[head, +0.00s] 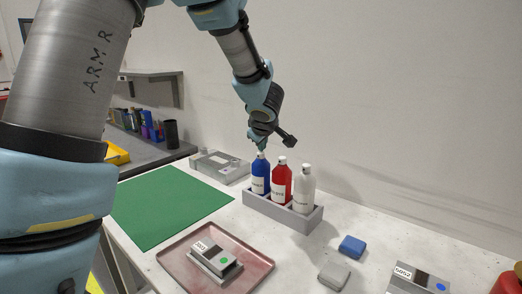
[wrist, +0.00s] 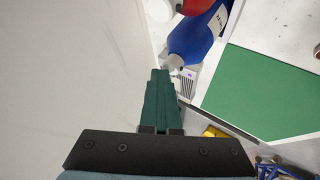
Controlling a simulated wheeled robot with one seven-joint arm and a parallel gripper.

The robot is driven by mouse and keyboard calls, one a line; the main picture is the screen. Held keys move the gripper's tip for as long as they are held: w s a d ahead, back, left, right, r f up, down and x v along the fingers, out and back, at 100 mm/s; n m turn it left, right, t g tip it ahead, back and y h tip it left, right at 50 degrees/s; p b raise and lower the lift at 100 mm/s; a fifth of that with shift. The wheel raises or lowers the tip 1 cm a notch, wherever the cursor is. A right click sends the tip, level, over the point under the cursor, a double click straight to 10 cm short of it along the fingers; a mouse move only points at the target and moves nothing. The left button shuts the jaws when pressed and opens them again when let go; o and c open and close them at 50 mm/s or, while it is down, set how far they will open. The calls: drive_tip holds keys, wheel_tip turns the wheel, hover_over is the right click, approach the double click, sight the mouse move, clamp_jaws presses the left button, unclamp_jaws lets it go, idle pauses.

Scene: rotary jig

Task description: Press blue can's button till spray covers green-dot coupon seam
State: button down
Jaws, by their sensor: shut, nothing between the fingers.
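The blue can (head: 260,180) stands upright in the left slot of a grey rack, and its upper part shows in the wrist view (wrist: 197,36). Its pale button (head: 262,154) is at its top. My gripper (head: 262,147) is shut and empty, fingers pointing down just above the button. In the wrist view the closed fingertips (wrist: 160,73) are beside the can's top; I cannot tell whether they touch it.
A red can (head: 281,181) and a white can (head: 303,190) stand right of the blue one in the rack (head: 283,215). A blue-dot coupon (head: 420,278), blue block (head: 352,247) and grey block (head: 334,275) lie at right. A green mat (head: 170,205) lies at left.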

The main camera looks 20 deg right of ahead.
wheel_tip(320, 180, up, 6)
drive_tip(key=p, duration=0.7)
idle(2.4)
